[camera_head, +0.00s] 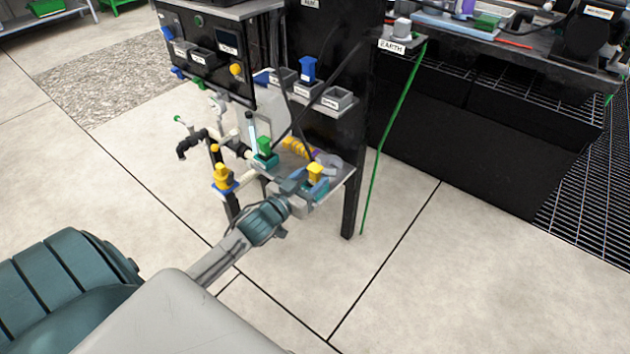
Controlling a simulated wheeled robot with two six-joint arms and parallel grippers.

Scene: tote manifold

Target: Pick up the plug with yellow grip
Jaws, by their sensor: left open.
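A plug with a yellow grip (315,171) stands on the small grey shelf (343,173) of the black stand. My left gripper (311,186) reaches in from the lower left, and its open fingers are right at this plug, seemingly on either side of it. I cannot tell whether they touch it. The plug's lower part is hidden by the gripper. Another yellow-topped piece (222,173) sits on a blue base to the left of the shelf. My right gripper is out of view.
A green-topped plug (264,146) stands close on the left of the shelf, with a yellow coil (296,147) behind. A blue plug (308,68) and grey sockets (338,98) are above. A green cable (395,120) hangs at the right. Floor in front is clear.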

